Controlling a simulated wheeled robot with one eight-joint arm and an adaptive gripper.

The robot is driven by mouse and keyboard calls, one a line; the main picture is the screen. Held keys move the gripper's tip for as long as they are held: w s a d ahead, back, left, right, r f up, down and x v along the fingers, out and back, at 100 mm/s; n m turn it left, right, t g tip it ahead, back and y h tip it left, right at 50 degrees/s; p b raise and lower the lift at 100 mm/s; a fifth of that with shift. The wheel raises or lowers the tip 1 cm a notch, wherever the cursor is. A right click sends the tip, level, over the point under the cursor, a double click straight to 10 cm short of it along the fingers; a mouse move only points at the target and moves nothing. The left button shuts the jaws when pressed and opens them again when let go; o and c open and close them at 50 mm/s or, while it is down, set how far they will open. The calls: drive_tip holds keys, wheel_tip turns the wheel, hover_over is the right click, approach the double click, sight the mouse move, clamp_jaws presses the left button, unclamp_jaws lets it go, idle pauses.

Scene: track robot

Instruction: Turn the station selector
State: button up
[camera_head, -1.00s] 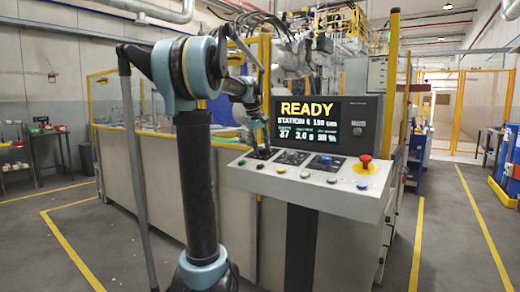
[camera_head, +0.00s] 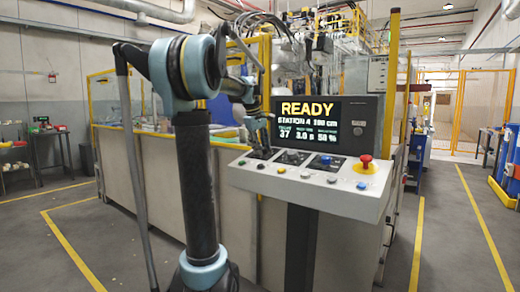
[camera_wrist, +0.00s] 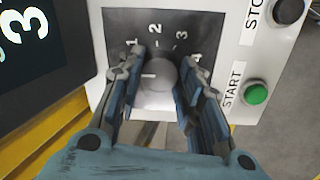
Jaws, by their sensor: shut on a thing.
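The station selector is a round grey knob (camera_wrist: 160,76) on a dark plate marked 1, 2, 3 and 4 in the wrist view. A small light mark shows on the knob's left part; which number it points to is hard to tell. My gripper (camera_wrist: 162,66) is shut on the knob, with one finger on each side. The fingers cover part of the 1 and the 4. In the head view my gripper (camera_head: 261,147) is at the left end of the sloped control panel (camera_head: 300,190), and the knob is hidden there.
A screen (camera_head: 320,125) reading READY and STATION 4 stands behind the panel. A green START button (camera_wrist: 256,92) and a black STOP button (camera_wrist: 288,11) lie right of the selector in the wrist view. A red mushroom button (camera_head: 366,160) is at the panel's right end.

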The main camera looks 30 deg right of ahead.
drive_tip(key=o, duration=1.1)
drive_tip(key=shift+c, duration=0.2)
drive_tip(key=v, duration=1.1)
drive_tip(key=shift+a+r, duration=0.15)
drive_tip(key=shift+r, duration=0.25)
drive_tip(key=shift+w, duration=0.1)
